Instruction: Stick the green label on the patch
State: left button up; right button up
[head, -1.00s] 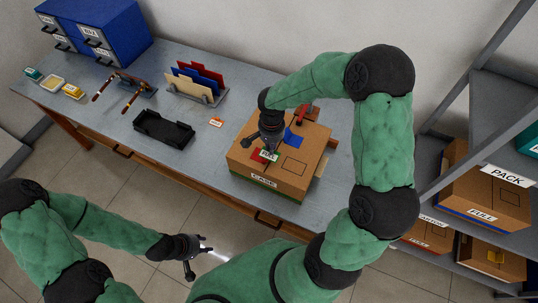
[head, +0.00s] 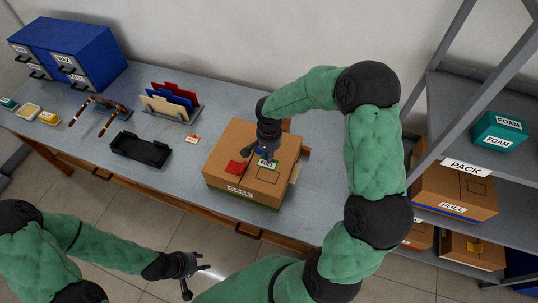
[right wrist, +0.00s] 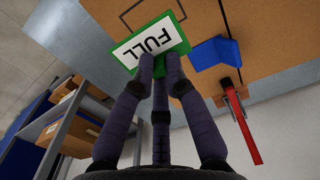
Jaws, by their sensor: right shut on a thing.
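The green-bordered label reading FULL (right wrist: 150,40) is pinched in my right gripper (right wrist: 155,65), whose fingers are shut on its edge. In the head view, the label (head: 267,164) and my right gripper (head: 263,155) are over the top of a cardboard box (head: 222,151) marked CASE. I cannot tell whether the label touches the box. My left gripper (head: 195,277) is open and empty in front of the table.
A red piece (head: 236,167) and a blue piece (right wrist: 217,55) lie on the box top. A red-handled tool (right wrist: 240,120) is near the box edge.

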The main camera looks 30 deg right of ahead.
jog(key=b, duration=0.6)
send_over(269, 172)
jog(key=shift+w+f, duration=0.1)
jog(key=shift+f, duration=3.3)
jog(key=shift+b, duration=0.6)
jog(key=shift+f+b, duration=1)
jog(key=shift+f, duration=0.2)
jog(key=o, duration=0.8)
